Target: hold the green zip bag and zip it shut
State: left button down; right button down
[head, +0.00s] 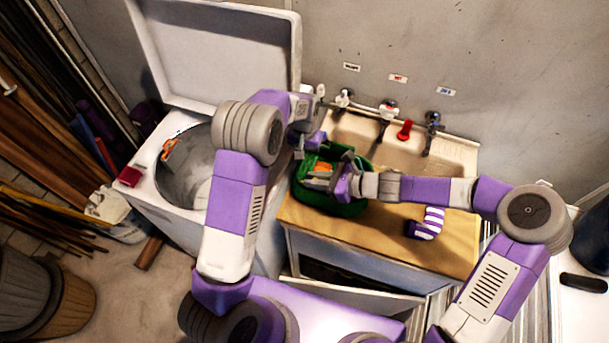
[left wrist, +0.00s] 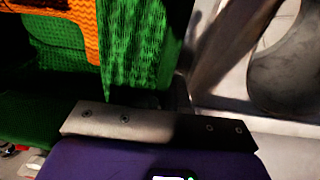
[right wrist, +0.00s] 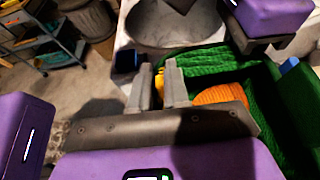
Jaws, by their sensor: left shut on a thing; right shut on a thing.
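The green zip bag (head: 338,208) stands on the wooden counter, its top open, with an orange knitted item (right wrist: 218,94) inside. My left gripper (head: 300,146) is shut on the bag's upper edge at the far left; its green cloth (left wrist: 140,50) rises between the fingers in the left wrist view. My right gripper (head: 325,178) is over the near left part of the bag. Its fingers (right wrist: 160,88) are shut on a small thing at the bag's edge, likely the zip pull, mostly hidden.
The top-loading washer (head: 190,165) stands open on the left, its lid up. A sink (head: 410,155) with taps is behind the bag. A purple-and-white striped item (head: 427,223) lies on the counter (head: 390,240) to the right, with bare wood around it.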

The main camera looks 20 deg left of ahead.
aim_at(354, 198)
jog(key=d, duration=1.1)
jog(key=shift+s+d, duration=0.15)
jog(key=shift+s, duration=0.1)
pick_arm(q)
jog(key=shift+a, duration=0.1)
pick_arm(e)
jog(key=c, duration=1.2)
grip_release()
jog(key=shift+o, duration=0.2)
pick_arm(q)
jog(key=c, duration=1.1)
grip_release()
pick_arm(e)
jog(key=v, duration=1.2)
jog(key=shift+f, duration=0.1)
